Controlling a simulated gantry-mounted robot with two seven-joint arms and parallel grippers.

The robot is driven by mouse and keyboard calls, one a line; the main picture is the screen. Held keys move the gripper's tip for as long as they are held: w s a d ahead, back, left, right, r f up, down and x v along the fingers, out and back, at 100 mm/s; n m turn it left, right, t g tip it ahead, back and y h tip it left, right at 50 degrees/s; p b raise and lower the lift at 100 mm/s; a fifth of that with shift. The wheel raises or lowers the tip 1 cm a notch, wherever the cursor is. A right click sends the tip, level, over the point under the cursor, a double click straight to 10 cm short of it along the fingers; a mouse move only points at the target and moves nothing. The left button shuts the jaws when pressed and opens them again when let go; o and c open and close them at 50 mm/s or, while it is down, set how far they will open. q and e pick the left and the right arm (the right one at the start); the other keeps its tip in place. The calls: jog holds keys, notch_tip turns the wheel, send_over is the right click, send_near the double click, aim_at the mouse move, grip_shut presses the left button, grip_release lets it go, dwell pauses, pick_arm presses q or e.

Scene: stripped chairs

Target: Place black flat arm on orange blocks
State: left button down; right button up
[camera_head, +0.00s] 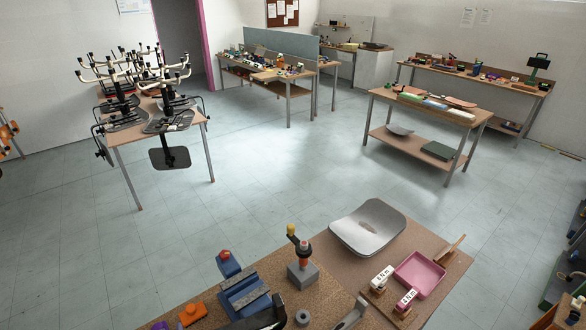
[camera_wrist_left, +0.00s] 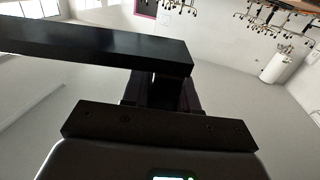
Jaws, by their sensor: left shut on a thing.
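In the left wrist view a long black flat arm (camera_wrist_left: 95,42) runs from the left edge to just right of the middle. My left gripper (camera_wrist_left: 162,90) is shut on it near its right end, and the fingers are mostly hidden in shadow. In the head view an orange block (camera_head: 193,313) lies on the brown workbench top at the bottom, left of a blue vise (camera_head: 240,290). A dark curved piece (camera_head: 265,318) shows at the bottom edge; I cannot tell what it is. Neither gripper can be made out in the head view.
On the near bench (camera_head: 335,265) are a grey seat shell (camera_head: 368,228), a pink tray (camera_head: 420,272) and a grey block with a red-and-yellow upright tool (camera_head: 302,270). A table with upturned chairs (camera_head: 150,110) stands at the left. The floor between the tables is clear.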

pick_arm(q)
jog(key=d+r+m+h, duration=0.1)
jog(key=r+h, duration=0.1)
jog(key=d+r+m+t+h, duration=0.1)
jog(key=d+r+h, duration=0.1)
jog(key=d+r+m+h, duration=0.1)
jog(key=m+h, duration=0.1)
jog(key=shift+s+d+r+t, duration=0.15)
jog(key=shift+d+r+t, duration=0.15)
jog(key=shift+d+r, duration=0.1)
jog(key=d, duration=0.1)
jog(key=d+h, duration=0.1)
jog(key=d+m+h, duration=0.1)
jog(key=shift+r, duration=0.25)
jog(key=shift+s+a+r+p, duration=0.1)
jog(key=shift+s+r+p, duration=0.55)
jog(key=shift+p, duration=1.85)
jog(key=shift+s+r+p, duration=0.1)
jog(key=shift+r+p, duration=1)
jog(key=shift+p, duration=1.45)
jog(key=shift+s+a+r+p, duration=0.1)
jog(key=shift+s+r+p, duration=0.55)
jog(key=shift+p, duration=1.85)
jog(key=shift+w+d+r, duration=0.1)
jog(key=shift+w+r, duration=0.2)
